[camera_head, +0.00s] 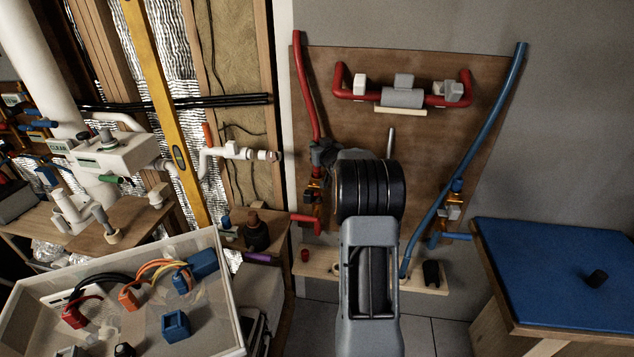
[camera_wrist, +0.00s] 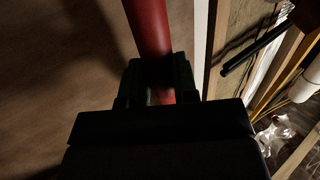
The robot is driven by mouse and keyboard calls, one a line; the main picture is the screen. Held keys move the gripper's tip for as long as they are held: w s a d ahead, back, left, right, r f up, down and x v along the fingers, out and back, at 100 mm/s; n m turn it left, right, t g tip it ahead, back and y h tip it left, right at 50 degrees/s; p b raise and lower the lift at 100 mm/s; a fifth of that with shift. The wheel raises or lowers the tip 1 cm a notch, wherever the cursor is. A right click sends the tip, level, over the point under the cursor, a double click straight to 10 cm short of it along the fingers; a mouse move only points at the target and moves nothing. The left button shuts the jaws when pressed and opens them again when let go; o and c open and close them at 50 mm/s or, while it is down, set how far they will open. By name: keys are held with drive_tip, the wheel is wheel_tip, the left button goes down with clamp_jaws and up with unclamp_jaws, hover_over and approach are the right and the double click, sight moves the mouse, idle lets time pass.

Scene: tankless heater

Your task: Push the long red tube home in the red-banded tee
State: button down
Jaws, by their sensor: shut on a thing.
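The long red tube (camera_head: 308,85) runs down the left side of the brown board, bending slightly, from the top edge to my gripper. My gripper (camera_head: 322,154) is shut around the tube near its lower end. In the wrist view the red tube (camera_wrist: 149,28) passes between the fingers of my gripper (camera_wrist: 158,88). A copper-coloured fitting (camera_head: 314,188) sits just below the gripper, with a short red stub (camera_head: 304,219) to its left. My gripper and arm partly cover this area. I cannot make out a red band or how deep the tube sits.
A blue tube (camera_head: 478,130) slants down the board's right side. A red pipe assembly with a grey cylinder (camera_head: 403,97) is at the top. A wooden shelf (camera_head: 415,281) lies below. A blue-topped table (camera_head: 560,270) stands right; an open bin (camera_head: 226,300) stands lower left.

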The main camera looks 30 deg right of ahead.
drive_tip(key=shift+f+b, duration=0.65)
drive_tip(key=shift+f, duration=0.25)
idle(0.5)
drive_tip(key=c, duration=0.8)
unclamp_jaws()
drive_tip(key=b+v, duration=0.2)
drive_tip(key=v, duration=1.1)
drive_tip(key=shift+s, duration=0.4)
